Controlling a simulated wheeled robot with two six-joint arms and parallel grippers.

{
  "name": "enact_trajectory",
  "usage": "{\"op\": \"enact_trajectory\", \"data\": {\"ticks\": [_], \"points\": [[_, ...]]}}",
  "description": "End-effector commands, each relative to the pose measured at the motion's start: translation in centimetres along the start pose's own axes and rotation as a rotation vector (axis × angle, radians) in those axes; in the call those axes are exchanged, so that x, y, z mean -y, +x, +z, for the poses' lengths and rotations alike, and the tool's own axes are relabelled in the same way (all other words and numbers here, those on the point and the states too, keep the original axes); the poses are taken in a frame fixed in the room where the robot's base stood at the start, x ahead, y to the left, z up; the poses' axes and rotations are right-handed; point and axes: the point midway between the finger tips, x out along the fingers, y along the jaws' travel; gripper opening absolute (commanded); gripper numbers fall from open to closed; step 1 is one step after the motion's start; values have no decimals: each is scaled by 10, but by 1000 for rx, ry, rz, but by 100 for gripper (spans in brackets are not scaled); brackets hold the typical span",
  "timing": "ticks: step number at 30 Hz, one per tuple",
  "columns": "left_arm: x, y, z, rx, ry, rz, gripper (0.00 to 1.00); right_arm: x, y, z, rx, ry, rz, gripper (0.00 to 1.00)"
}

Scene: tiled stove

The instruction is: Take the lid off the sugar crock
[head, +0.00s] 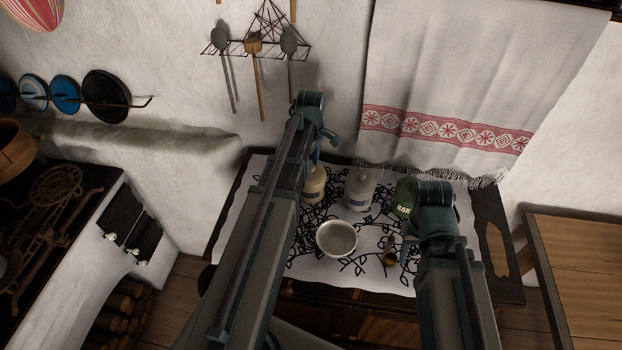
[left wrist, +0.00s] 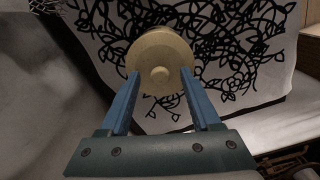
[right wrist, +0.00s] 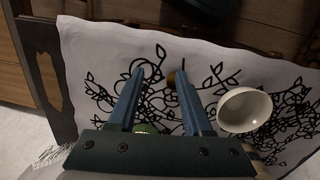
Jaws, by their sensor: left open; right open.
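A cream crock (head: 314,183) with a blue label stands on the cloth-covered table, partly hidden by my left arm. A paler, greyish crock (head: 360,191) with a blue label stands to its right. The lettering is too small to tell which one is for sugar. In the left wrist view, a round cream lid (left wrist: 150,45) with a central knob (left wrist: 160,74) sits under my left gripper (left wrist: 160,73). Its open fingers are either side of the knob; contact cannot be told. My right gripper (right wrist: 158,74) is open and empty over the table's right part, near a green canister (head: 404,194).
A white bowl (head: 337,238) stands in front of the crocks; it also shows in the right wrist view (right wrist: 245,108). A small brown-and-brass object (head: 389,245) stands right of it. A patterned towel (head: 450,90) hangs behind. The cloth's front is mostly clear.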

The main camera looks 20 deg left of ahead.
Motion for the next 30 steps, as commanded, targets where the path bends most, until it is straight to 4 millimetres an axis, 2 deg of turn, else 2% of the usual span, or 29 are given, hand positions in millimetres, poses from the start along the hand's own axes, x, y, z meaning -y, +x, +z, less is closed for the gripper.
{"op": "enact_trajectory", "data": {"ticks": [5,6,16,30], "points": [[0,-1,0,0,0,0,64,0,-1,0,0,0,0,50],[0,-1,0,0,0,0,60,0,-1,0,0,0,0,50],[0,-1,0,0,0,0,1,0,-1,0,0,0,0,50],[0,-2,0,0,0,0,0,0,-2,0,0,0,0,50]]}}
